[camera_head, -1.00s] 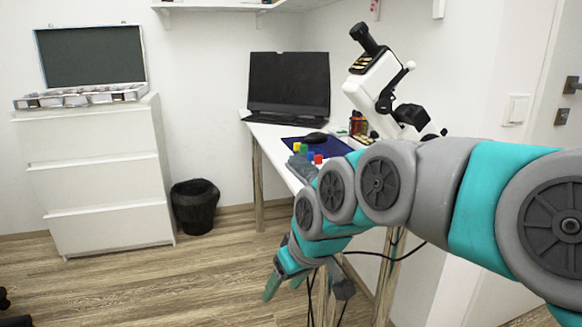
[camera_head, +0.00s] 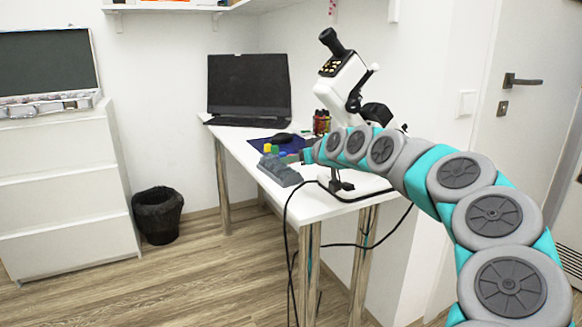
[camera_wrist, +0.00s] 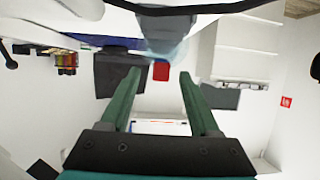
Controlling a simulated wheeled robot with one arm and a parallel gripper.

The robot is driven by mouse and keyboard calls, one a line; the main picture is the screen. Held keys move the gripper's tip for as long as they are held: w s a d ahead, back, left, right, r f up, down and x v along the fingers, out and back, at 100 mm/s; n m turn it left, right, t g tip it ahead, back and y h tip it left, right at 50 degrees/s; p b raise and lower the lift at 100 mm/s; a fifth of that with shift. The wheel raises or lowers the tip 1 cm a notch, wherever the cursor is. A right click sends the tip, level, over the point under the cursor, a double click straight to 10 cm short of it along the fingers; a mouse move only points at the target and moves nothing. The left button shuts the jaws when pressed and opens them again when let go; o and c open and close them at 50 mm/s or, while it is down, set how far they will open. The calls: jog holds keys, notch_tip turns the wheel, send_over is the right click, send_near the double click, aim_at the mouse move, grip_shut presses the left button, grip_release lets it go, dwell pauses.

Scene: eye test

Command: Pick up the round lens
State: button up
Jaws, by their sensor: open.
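I cannot make out a round lens for certain in either view. My gripper (camera_wrist: 160,74) is open in the wrist view, with its two green fingers apart and nothing visible held between them. In the head view, my gripper (camera_head: 307,154) is small and partly hidden at the end of my arm, over the white table (camera_head: 325,203) beside a grey stand (camera_head: 278,172) with coloured pieces. A blurred, pale grey-blue shape (camera_wrist: 163,42) lies beyond the fingertips in the wrist view; I cannot tell what it is.
A white microscope (camera_head: 342,75) stands behind my arm. A laptop (camera_head: 249,88) and a mouse (camera_head: 283,139) are on the table. A dark cable hangs at its front. An open case (camera_head: 45,104) rests on the drawers (camera_head: 65,190) at left. A black bin (camera_head: 158,213) stands on open floor.

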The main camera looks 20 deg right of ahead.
jog(key=shift+x, duration=1.55)
jog(key=shift+a, duration=0.1)
grip_shut()
